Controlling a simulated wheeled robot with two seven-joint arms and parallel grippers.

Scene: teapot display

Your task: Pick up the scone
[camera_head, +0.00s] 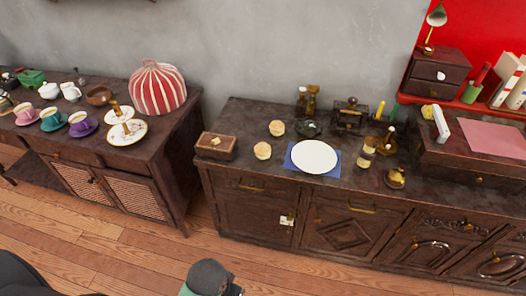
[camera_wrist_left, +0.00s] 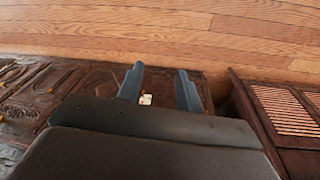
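Two round, pale golden scones stand on the dark cabinet top (camera_head: 235,117): one scone (camera_head: 277,128) nearer the wall, the other scone (camera_head: 262,151) nearer the front edge. My left gripper (camera_wrist_left: 160,82) shows in the left wrist view with its two grey fingers apart and nothing between them. Behind the gap lie the cabinet front with a small white tag (camera_wrist_left: 146,99) and the floor. No scone shows in the left wrist view. In the head view only a part of my arm shows at the bottom. My right gripper is in neither view.
A white plate (camera_head: 314,157) on a blue napkin (camera_head: 334,170) lies right of the scones; a wooden box (camera_head: 215,147) stands left. Bottles (camera_head: 312,101) and a glass bowl (camera_head: 308,128) stand behind. A second cabinet holds teacups (camera_head: 82,124) and a striped tea cosy (camera_head: 157,88).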

